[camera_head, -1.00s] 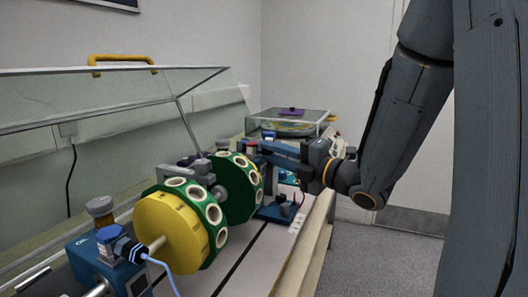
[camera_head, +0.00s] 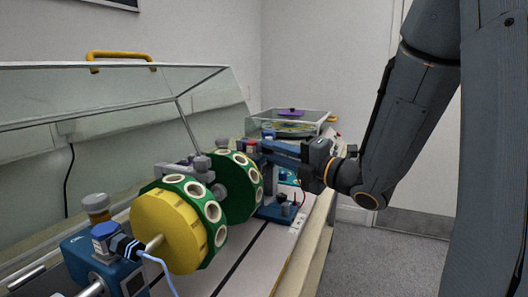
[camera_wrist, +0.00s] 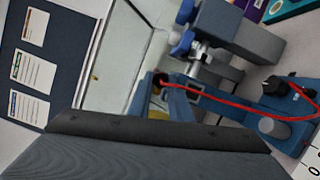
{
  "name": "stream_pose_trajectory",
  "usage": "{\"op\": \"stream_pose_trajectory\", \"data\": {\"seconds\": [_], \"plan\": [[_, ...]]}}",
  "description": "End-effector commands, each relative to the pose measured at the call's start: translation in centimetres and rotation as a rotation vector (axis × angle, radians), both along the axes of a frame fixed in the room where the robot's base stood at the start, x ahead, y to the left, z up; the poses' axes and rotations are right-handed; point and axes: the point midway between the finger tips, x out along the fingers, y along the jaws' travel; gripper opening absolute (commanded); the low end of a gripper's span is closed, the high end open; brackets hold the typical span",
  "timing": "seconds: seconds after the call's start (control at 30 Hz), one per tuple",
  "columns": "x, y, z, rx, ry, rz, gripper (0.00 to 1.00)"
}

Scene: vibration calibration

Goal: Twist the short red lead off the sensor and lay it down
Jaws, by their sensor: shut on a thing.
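The short red lead (camera_wrist: 225,100) shows in the wrist view. One end is at the fingertips of my gripper (camera_wrist: 163,84); the lead curves right to a dark connector (camera_wrist: 290,87) on a blue stand (camera_wrist: 270,108). My gripper is shut on the lead's end, which the fingers partly hide. A silver fitting (camera_wrist: 201,54) lies just beyond the fingertips. I cannot tell which part is the sensor, or whether the lead's end still touches it. In the head view my gripper (camera_head: 264,149) reaches left over the blue stand (camera_head: 276,211), and a bit of the red lead (camera_head: 303,195) shows below it.
Green discs with pale rings (camera_head: 196,192) and a yellow drum (camera_head: 165,230) stand left of my gripper. A blue unit (camera_head: 85,262) with a pale blue cable is at the front left. A raised clear lid (camera_head: 110,100) is behind. The bench's right edge runs close below my arm.

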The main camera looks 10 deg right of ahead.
Motion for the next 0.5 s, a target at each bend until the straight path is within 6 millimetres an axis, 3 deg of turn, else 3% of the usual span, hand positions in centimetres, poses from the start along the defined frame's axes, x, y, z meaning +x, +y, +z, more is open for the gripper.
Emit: {"op": "stream_pose_trajectory", "data": {"seconds": [0.5], "plan": [[0.07, -0.04, 0.04, -0.023, -0.035, -0.001, 0.0]]}}
